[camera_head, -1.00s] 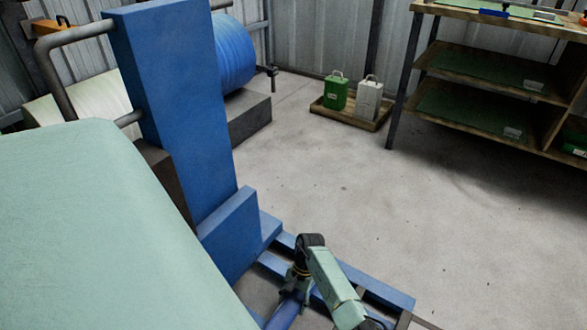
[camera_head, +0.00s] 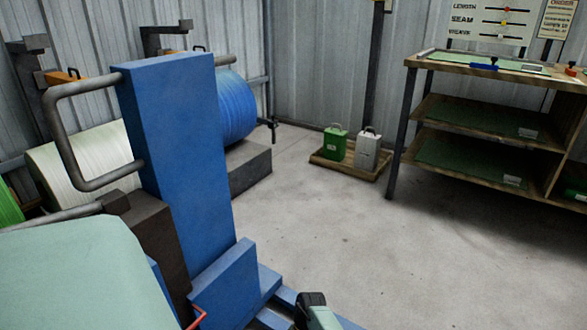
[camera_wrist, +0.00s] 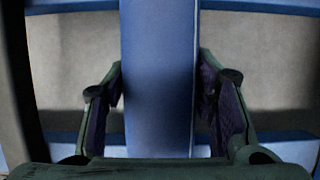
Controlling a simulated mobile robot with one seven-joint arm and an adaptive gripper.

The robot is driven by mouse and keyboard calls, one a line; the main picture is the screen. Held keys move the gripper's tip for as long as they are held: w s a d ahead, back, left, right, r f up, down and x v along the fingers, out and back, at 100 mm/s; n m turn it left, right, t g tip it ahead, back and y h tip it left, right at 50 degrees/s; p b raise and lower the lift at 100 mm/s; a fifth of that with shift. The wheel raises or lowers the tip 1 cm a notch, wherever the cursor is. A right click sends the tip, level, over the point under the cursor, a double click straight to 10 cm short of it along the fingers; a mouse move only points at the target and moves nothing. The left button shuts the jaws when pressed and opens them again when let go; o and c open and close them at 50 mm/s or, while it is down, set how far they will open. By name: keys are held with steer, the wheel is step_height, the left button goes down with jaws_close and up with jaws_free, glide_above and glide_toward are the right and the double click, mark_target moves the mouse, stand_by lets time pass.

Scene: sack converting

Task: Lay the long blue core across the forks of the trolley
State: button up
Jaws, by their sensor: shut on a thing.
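In the wrist view the long blue core (camera_wrist: 158,75) runs from top to bottom of the picture between the two fingers of my gripper (camera_wrist: 162,88), which is shut on it. The core passes in front of two blue bars of the trolley, one at the top (camera_wrist: 260,6) and one at the bottom (camera_wrist: 292,152). I cannot tell whether it touches them. In the head view the trolley has a tall blue mast (camera_head: 180,160) and low blue forks (camera_head: 285,298), mostly cut off by the lower edge. The core is not visible there; part of my arm shows at the bottom.
A grey pipe handle (camera_head: 62,140) sticks out left of the mast. Behind stand a blue roll (camera_head: 235,105) and a white roll (camera_head: 85,160). A wooden tray (camera_head: 350,171) holds a green can and a white can. A shelved bench (camera_head: 480,120) stands right. The floor between is clear.

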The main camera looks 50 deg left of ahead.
steer(key=shift+f, duration=0.15)
steer(key=o, duration=1.7)
steer(key=shift+c, duration=0.2)
steer(key=v, duration=1.2)
